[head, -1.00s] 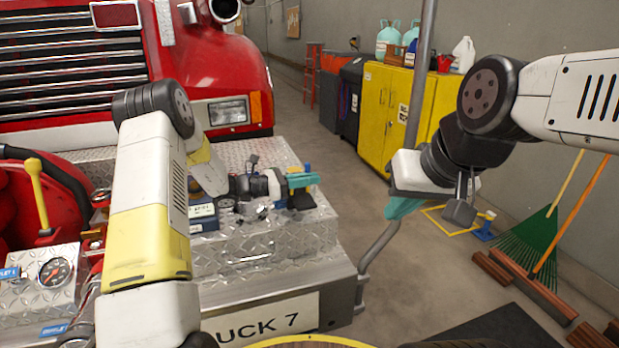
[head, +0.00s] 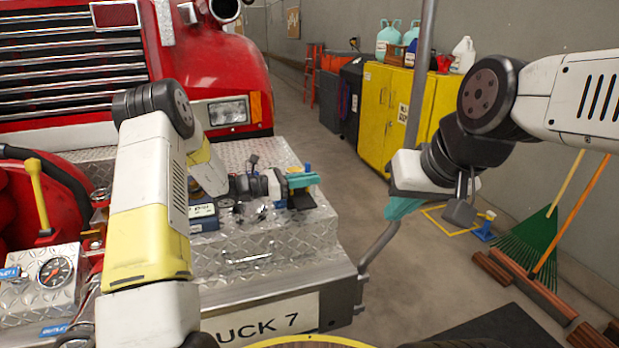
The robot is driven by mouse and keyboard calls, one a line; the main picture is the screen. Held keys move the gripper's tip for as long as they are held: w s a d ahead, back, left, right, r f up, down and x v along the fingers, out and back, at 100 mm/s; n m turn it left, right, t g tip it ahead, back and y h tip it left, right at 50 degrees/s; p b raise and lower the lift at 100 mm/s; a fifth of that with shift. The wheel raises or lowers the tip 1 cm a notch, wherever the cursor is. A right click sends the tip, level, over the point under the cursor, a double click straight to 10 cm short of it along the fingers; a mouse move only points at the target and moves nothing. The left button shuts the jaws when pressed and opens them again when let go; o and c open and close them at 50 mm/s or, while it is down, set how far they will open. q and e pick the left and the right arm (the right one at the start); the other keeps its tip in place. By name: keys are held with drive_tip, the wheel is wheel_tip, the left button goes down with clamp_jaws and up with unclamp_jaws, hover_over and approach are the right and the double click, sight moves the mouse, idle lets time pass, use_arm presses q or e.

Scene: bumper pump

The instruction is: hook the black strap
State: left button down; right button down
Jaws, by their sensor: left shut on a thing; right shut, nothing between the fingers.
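My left gripper (head: 301,181) is over the diamond-plate bumper deck of the red truck, near the deck's right edge. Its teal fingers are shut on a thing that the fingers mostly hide. A dark piece (head: 301,200) shows just below the fingers and looks like the black strap; its full course and any hook are too small to make out. A small blue piece (head: 308,168) shows at the fingertips. My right gripper (head: 403,207) is shut and empty, held in the air right of the bumper, apart from the truck.
The bumper (head: 270,268) carries a dark blue box (head: 203,217) beside my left wrist. A grey pole (head: 420,75) rises between the truck and my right arm. A yellow cabinet (head: 395,110) stands behind.

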sight(316, 207)
use_arm(q)
drive_tip(key=shift+s, duration=0.15)
drive_tip(key=shift+s+d+f+m, duration=0.25)
drive_tip(key=shift+s+f+m, duration=0.15)
drive_tip(key=shift+s+m, duration=0.25)
drive_tip(key=s+f+m, duration=0.1)
drive_tip(key=s, duration=0.1)
drive_tip(key=s+d+f+m, duration=0.1)
drive_tip(key=s+f+m, duration=0.1)
drive_tip(key=shift+d+f, duration=0.15)
drive_tip(key=shift+s+d+f, duration=0.15)
drive_tip(key=shift+s+f, duration=0.35)
drive_tip(key=shift+f, duration=0.35)
drive_tip(key=c, duration=1.5)
unclamp_jaws()
